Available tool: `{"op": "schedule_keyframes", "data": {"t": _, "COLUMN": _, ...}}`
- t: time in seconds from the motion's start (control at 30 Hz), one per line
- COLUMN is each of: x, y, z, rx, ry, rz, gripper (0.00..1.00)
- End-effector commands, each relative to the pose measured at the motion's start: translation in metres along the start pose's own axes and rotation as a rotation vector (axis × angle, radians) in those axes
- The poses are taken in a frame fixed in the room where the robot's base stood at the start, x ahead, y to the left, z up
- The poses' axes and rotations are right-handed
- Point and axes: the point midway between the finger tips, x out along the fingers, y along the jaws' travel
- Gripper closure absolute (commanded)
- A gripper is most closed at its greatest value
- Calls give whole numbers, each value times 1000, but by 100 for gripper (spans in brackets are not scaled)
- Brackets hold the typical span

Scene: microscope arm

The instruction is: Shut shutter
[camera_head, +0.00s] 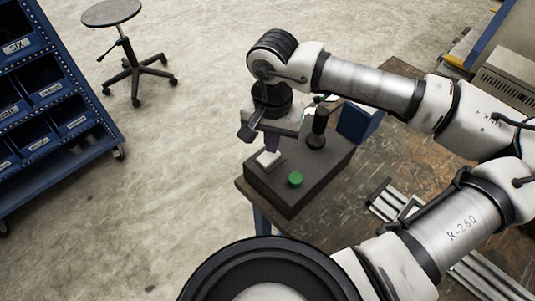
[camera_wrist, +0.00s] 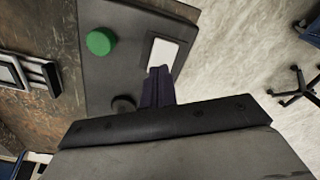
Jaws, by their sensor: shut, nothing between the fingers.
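A dark grey box-shaped device (camera_head: 308,176) stands on the workbench. On its top are a green round button (camera_head: 295,179), a pale square plate (camera_head: 268,159) and an upright black knob (camera_head: 317,128). In the wrist view the button (camera_wrist: 101,41), the white plate (camera_wrist: 163,53) and the knob (camera_wrist: 123,105) show from above. My gripper (camera_head: 271,145) points down over the device near the plate. Its purple fingers (camera_wrist: 160,72) are together and empty, overlapping the plate's edge in the wrist view. I cannot tell which part is the shutter, or whether the fingers touch anything.
The worn brown workbench (camera_head: 372,160) holds metal bars (camera_head: 397,203) right of the device and a blue bin (camera_head: 358,122) behind it. A stool (camera_head: 112,13) and a blue rack of bins (camera_head: 50,110) stand at left. The concrete floor between is clear.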

Motion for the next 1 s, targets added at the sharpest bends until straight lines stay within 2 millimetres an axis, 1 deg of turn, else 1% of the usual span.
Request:
{"op": "schedule_keyframes", "data": {"t": 0.9, "x": 13, "y": 0, "z": 0, "rx": 0, "ry": -1, "rz": 0, "gripper": 100}}
{"op": "schedule_keyframes", "data": {"t": 1.0, "x": 12, "y": 0, "z": 0, "rx": 0, "ry": -1, "rz": 0, "gripper": 100}}
